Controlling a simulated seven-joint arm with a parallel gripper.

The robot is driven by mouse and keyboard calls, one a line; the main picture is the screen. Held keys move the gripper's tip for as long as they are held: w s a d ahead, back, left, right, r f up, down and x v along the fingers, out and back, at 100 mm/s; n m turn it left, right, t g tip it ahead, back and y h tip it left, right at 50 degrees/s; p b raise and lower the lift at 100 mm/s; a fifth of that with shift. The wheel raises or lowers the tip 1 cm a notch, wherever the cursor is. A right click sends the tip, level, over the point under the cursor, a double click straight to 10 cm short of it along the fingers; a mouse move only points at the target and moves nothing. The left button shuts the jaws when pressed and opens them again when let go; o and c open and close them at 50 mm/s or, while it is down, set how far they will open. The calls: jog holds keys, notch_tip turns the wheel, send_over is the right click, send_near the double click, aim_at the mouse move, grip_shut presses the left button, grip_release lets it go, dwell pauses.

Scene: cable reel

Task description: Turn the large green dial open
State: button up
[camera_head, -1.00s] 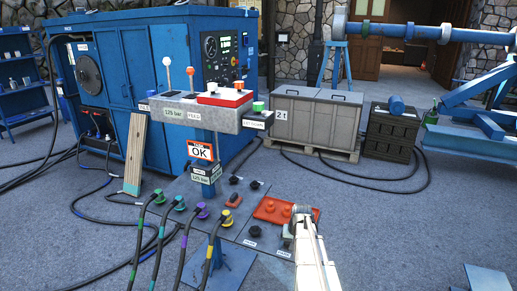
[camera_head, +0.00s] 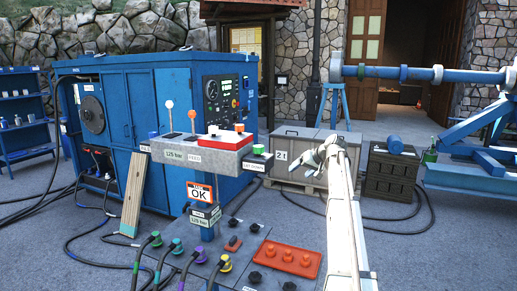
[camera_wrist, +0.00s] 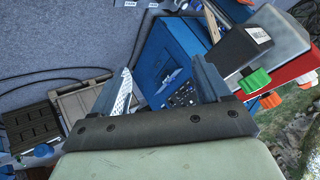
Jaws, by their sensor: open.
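A grey control console (camera_head: 200,152) stands on a post in front of the blue cabinet. A large green dial (camera_head: 259,149) sits on the block at its right end, and it also shows in the wrist view (camera_wrist: 254,81), right of my fingers.
Two levers with white and orange knobs (camera_head: 168,105) rise from the console. An OK sign (camera_head: 200,192) hangs below it. A floor panel with a red plate (camera_head: 290,259) and cable plugs (camera_head: 178,245) lies in front. Grey crates (camera_head: 290,150) stand behind my gripper.

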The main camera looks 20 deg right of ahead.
aim_at(261, 146)
jog(key=w+a+r+n+t+y, duration=0.1)
jog(key=w+a+r+n+y, duration=0.1)
jog(key=w+r+n+y, duration=0.3)
jog(key=w+a+r+n+y, duration=0.15)
jog(key=r+n, duration=0.25)
jog(key=r, duration=0.4)
jog(key=w+a+f+n, duration=0.1)
jog(key=w+a+f, duration=0.1)
jog(key=a, duration=0.1)
jog(key=w+a+f+n, duration=0.1)
jog(key=w+a, duration=0.2)
jog(key=w+a+f+n, duration=0.1)
jog(key=w+a+f, duration=0.1)
jog(key=w+a, duration=0.1)
jog(key=shift+a+f, duration=0.35)
jog(key=shift+a, duration=0.15)
jog(key=c, duration=0.9)
jog(key=shift+c, duration=0.2)
